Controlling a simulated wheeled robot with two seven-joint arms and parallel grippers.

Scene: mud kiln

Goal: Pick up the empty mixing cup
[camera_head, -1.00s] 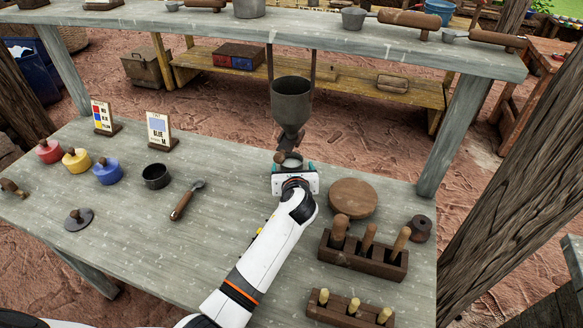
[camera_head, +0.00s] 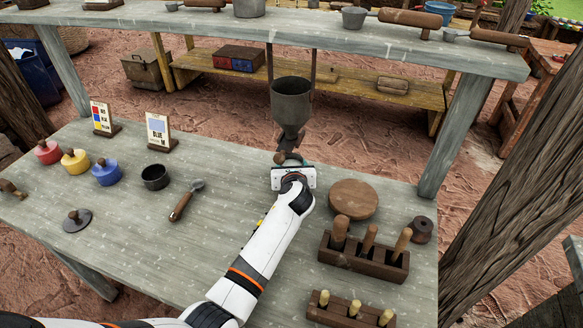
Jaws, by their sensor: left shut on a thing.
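My left gripper (camera_head: 292,168) reaches in from the front to just below the metal hopper (camera_head: 291,103). It is shut on a small cup (camera_head: 293,160) under the hopper's spout. Most of the cup is hidden behind the gripper, and I cannot see inside it. A second, dark round cup (camera_head: 155,177) stands upright on the table at the left, apart from the gripper, and looks empty. My right gripper is not in view.
Red (camera_head: 48,152), yellow (camera_head: 75,161) and blue (camera_head: 106,172) lidded pots stand at the left by two cards. A spoon (camera_head: 187,201) lies mid-table. A round wooden board (camera_head: 353,199) and a wooden tool rack (camera_head: 363,259) sit right of my arm.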

